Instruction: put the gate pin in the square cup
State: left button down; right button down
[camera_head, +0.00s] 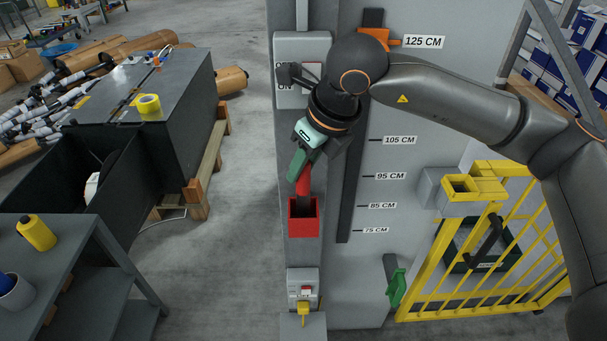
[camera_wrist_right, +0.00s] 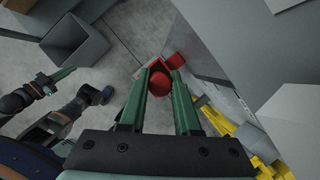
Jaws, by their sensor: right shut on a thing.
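My right gripper (camera_head: 300,165) is shut on the red gate pin (camera_head: 304,181), which points down from its green fingers. The red square cup (camera_head: 304,226) is fixed low on the grey post, directly below the pin in the head view. The pin's lower end overlaps the cup's dark opening; I cannot tell how deep it is inside. In the right wrist view, the pin's round red end (camera_wrist_right: 174,84) shows between the fingers, with red cup parts (camera_wrist_right: 176,59) just beyond. My left gripper (camera_wrist_right: 62,74) shows only in the right wrist view, with its jaw state unclear.
A switch box (camera_head: 302,294) with a yellow part is below the cup. A yellow gate (camera_head: 480,309) with a yellow square socket (camera_head: 461,184) stands right. A green handle (camera_head: 397,283) is on the panel's lower part.

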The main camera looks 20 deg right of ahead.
aim_at(304, 180)
jog(key=shift+f+p, duration=0.3)
jog(key=shift+f, duration=1.15)
jog(key=shift+f, duration=0.15)
jog(key=c, duration=0.6)
grip_release()
jog(key=shift+s+d+r, duration=0.1)
jog(key=shift+r, duration=0.45)
jog(key=v, duration=1.1)
jog(key=shift+s+r+b, duration=0.1)
jog(key=shift+r+b, duration=0.05)
jog(key=shift+b, duration=0.2)
